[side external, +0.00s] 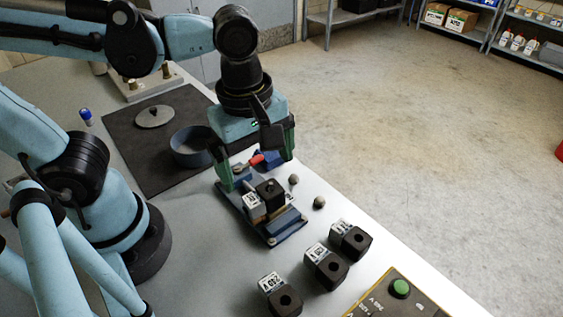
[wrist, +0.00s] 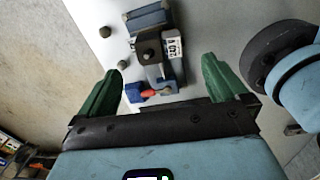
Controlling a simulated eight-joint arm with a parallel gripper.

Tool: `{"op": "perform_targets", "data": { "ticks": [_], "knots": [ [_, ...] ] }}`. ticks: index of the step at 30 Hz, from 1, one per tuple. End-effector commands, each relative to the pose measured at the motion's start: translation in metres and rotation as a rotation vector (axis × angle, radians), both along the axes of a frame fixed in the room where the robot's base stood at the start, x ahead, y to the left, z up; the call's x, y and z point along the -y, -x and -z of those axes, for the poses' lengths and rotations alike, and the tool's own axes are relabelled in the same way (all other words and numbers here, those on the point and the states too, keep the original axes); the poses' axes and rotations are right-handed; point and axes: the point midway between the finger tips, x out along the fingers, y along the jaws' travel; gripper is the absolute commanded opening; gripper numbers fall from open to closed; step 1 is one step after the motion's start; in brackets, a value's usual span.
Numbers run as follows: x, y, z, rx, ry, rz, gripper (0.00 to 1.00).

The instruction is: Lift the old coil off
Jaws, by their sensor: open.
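The old coil (side external: 269,190) is a black block with a white label, seated on the blue valve fixture (side external: 289,222). In the wrist view the coil (wrist: 149,46) shows from above, with its label on the right and a round stem end on top. My gripper (side external: 257,172) is open and empty, pointing down over the rear end of the fixture. In the wrist view its green fingers (wrist: 165,64) are spread wide, with the coil beyond and between their tips. A red-tipped part (side external: 256,160) and a blue block (side external: 268,157) lie between the fingers, partly hidden.
Two small round grey pieces (side external: 293,180) (side external: 319,202) lie right of the fixture. Several labelled black coils (side external: 325,266) stand in front, near a control box (side external: 397,296) with a green button. A blue round dish (side external: 188,151) and grey disc (side external: 155,116) sit on a dark mat (side external: 128,150).

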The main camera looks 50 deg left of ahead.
Motion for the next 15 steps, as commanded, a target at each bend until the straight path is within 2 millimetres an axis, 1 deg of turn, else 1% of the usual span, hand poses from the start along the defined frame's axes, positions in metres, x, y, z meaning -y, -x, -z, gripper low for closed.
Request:
{"op": "perform_targets", "data": {
  "ticks": [3,6,10,15],
  "knots": [
    [0.000,-0.001,0.015,0.001,0.000,0.000,1.00],
    [0.000,-0.002,0.024,0.001,0.000,0.000,1.00],
    [0.000,-0.002,0.032,0.001,0.000,0.000,1.00],
    [0.000,-0.003,0.037,0.001,0.000,0.000,1.00]
  ]
}}
